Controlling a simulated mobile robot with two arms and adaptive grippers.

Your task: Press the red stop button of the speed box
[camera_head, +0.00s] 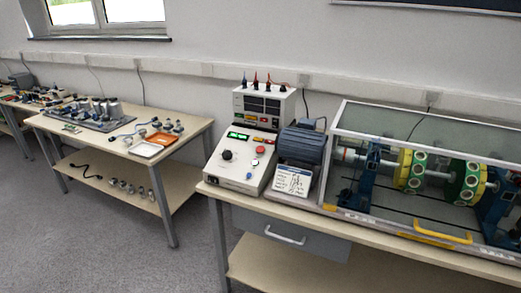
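The speed box (223,176) is a cream box with a sloped front, standing at the left end of the near workbench. The red button (260,149) is on the right of its sloped panel, below a lit green display (238,136). A black knob (227,155) is to the left of the red button. A small white round part (255,162) is just below the button, and a blue part (249,176) is lower down. Nothing covers the red button. Neither of my grippers is in the picture.
A blue-grey motor (302,145) and a printed card (292,181) stand right of the box. A clear-covered rotor rig (420,170) fills the bench's right. A cream instrument (264,105) with plugs stands behind. Another table (195,137) with parts is at left; grey floor lies between.

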